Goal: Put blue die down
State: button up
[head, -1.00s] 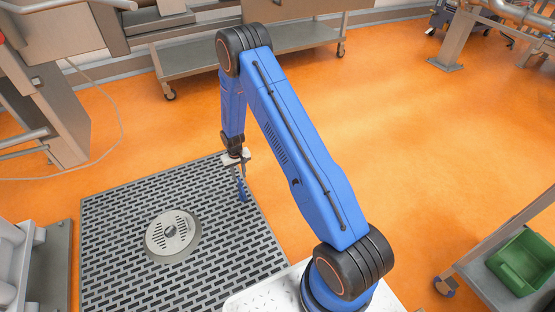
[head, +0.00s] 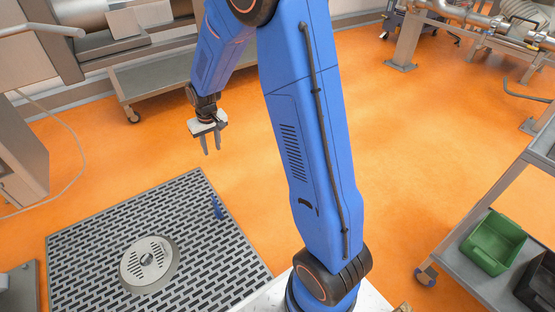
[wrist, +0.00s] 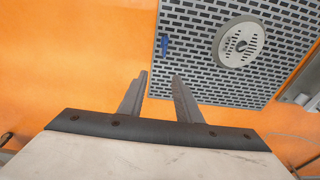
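The blue die (head: 217,207) is a small, slim blue piece on the slotted floor grate (head: 85,262), near the grate's far right edge. It also shows in the wrist view (wrist: 165,46), ahead of the fingers and to the left of the round drain cover. My gripper (head: 211,146) is in the air beyond the die, apart from it. In the wrist view its two fingers (wrist: 160,88) are spread with nothing between them.
A round metal drain cover (head: 149,263) sits in the grate. A steel cart with a green bin (head: 493,243) stands at the right. A low steel shelf (head: 165,82) stands at the back. The orange floor (head: 410,140) between them is clear.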

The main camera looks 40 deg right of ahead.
jog(key=s+d+r, duration=0.1)
jog(key=s+r, duration=0.8)
jog(key=r, duration=0.3)
jog(key=s+d+r+t, duration=0.1)
jog(key=s+r, duration=0.2)
jog(key=s, duration=0.6)
jog(key=s+r+t, duration=0.1)
jog(key=s+r, duration=0.2)
jog(key=s, duration=0.7)
jog(key=s+d+r+t, duration=0.1)
jog(key=s+r, duration=0.2)
jog(key=s, duration=0.7)
jog(key=shift+d+r, duration=0.2)
jog(key=shift+d, duration=0.1)
jog(key=shift+o, duration=0.5)
